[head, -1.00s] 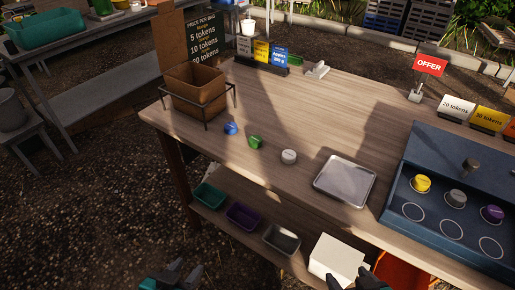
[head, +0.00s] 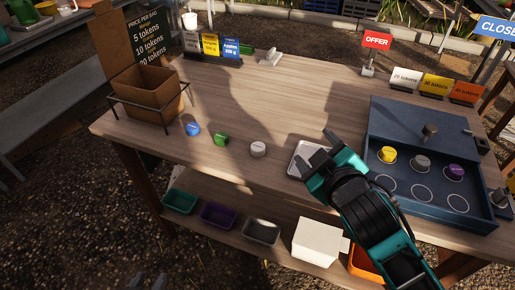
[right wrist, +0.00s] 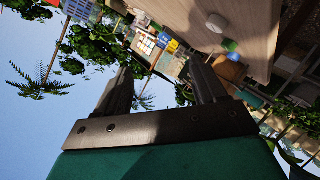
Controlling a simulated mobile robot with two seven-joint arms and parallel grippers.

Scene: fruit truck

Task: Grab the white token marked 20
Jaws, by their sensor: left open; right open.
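A white round token (head: 258,149) lies on the wooden table (head: 290,90), right of a green token (head: 221,139) and a blue token (head: 193,129). Its marking is too small to read. It also shows near the top of the right wrist view (right wrist: 217,23). My right gripper (head: 316,150) is open and empty, right of the white token and apart from it, partly covering a metal tray (head: 301,167). Its open fingers frame the right wrist view (right wrist: 160,68). My left gripper (head: 148,280) is faint at the bottom edge, open, low and away from the table.
A blue box (head: 400,115) with yellow, grey and purple tokens stands at the right. A brown bag in a wire holder (head: 140,112) is at the left. Sign cards and a red OFFER sign (head: 377,40) line the back. Small bins sit on the lower shelf. The table middle is clear.

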